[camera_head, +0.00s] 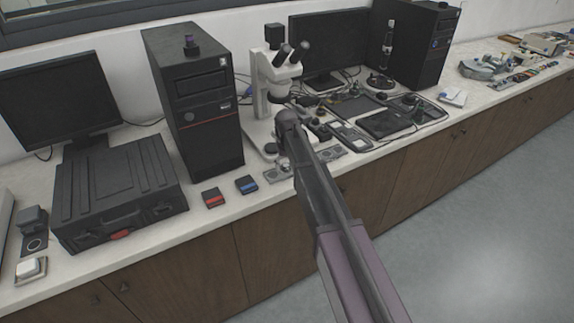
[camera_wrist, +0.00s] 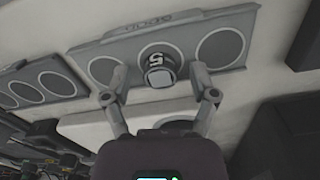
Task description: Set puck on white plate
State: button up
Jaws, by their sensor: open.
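In the wrist view, a small dark puck (camera_wrist: 159,71) marked "5", with a pale square on its face, sits at the middle place of a grey holder (camera_wrist: 120,45) with round places. My gripper (camera_wrist: 160,85) is open, with one finger on each side of the puck in the picture; I cannot tell whether either touches it. A white slab (camera_wrist: 85,125) with a dark round part lies just below the holder in the picture, partly hidden by my gripper; it may be the microscope's white base (camera_head: 257,133).
A white microscope (camera_head: 268,80) stands behind my arm, next to a black computer tower (camera_head: 200,100). A second grey holder (camera_wrist: 38,85) is at the left of the wrist view. Red (camera_head: 213,197) and blue (camera_head: 246,184) small boxes lie near the bench's front edge.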

aim_at(287, 166)
jog(key=shift+r, duration=0.2)
notch_tip(287, 166, up, 12)
jog(key=p, duration=1.2)
jog(key=shift+s, duration=0.1)
dwell(0.6)
jog(key=s+d+m, duration=0.4)
jog(key=s+d, duration=1.9)
jog(key=s, duration=0.2)
jog(key=shift+s+d+m, duration=0.15)
jog(key=shift+s+m, duration=0.15)
jog(key=shift+s, duration=0.1)
